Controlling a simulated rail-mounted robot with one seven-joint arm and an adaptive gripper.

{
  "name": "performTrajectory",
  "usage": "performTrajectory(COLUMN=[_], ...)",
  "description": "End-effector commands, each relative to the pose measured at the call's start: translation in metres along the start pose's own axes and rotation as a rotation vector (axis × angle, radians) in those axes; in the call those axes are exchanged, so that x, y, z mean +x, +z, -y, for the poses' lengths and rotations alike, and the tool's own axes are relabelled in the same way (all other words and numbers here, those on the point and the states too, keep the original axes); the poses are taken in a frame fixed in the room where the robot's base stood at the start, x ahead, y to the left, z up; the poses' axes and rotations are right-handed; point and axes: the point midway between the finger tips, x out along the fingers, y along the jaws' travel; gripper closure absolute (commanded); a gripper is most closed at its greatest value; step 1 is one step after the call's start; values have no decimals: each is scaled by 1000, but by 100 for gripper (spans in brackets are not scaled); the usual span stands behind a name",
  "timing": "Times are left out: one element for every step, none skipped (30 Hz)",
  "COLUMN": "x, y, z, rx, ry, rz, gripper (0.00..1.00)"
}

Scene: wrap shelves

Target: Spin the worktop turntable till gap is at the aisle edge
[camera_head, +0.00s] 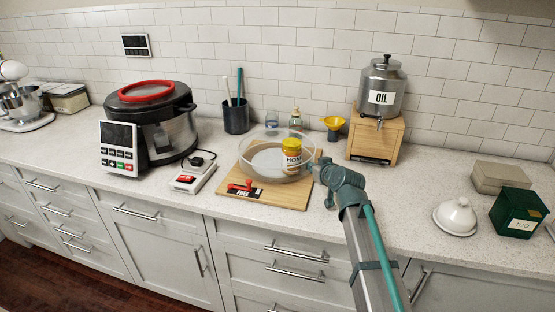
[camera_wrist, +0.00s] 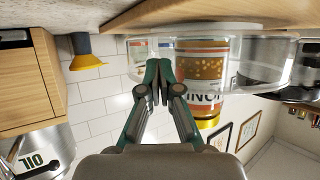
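The turntable (camera_head: 262,172) is a round tray with a clear wall, set on a wooden board (camera_head: 284,198) on the worktop. A honey jar (camera_head: 292,152) with a yellow lid stands in it on the right side. I cannot make out where the wall's gap lies. My gripper (camera_head: 318,166) is at the turntable's right side. The wrist view is upside down; there my gripper (camera_wrist: 158,78) has its fingertips together with nothing seen between them. They overlap the clear wall (camera_wrist: 136,58), beside the honey jar (camera_wrist: 200,65); I cannot tell whether they touch it.
A red lever with a "FREE" label (camera_head: 244,190) is on the board's front left. A cooker (camera_head: 150,120) and a small white device (camera_head: 194,178) stand left. An oil dispenser on a wooden stand (camera_head: 376,138) is behind right. A white dome (camera_head: 456,216) and green box (camera_head: 518,212) stand far right.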

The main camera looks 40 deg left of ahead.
Motion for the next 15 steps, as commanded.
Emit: performTrajectory(x=[2,2,2,2,2,2,1,1,0,-1,-2,-4,-6,-8,-10], y=[-1,-2,-2,-2,-2,-1,-1,-1,0,0,1,2,3,4,6], z=[2,2,2,2,2,2,2,2,1,0,-1,-2,-4,-5,-7], rx=[1,1,1,1,1,1,1,1,1,1,0,0,0,0,0], ry=[-4,-4,-4,-4,-4,-4,-4,-4,-3,-3,-3,-2,-2,-1,-1], rz=[-1,-1,-1,-1,-2,-2,-2,-2,-2,-2,-2,-2,-2,-2,-2], gripper=[100,100,100,100,100,100,100,100,100,100,100,100,100,100,100])
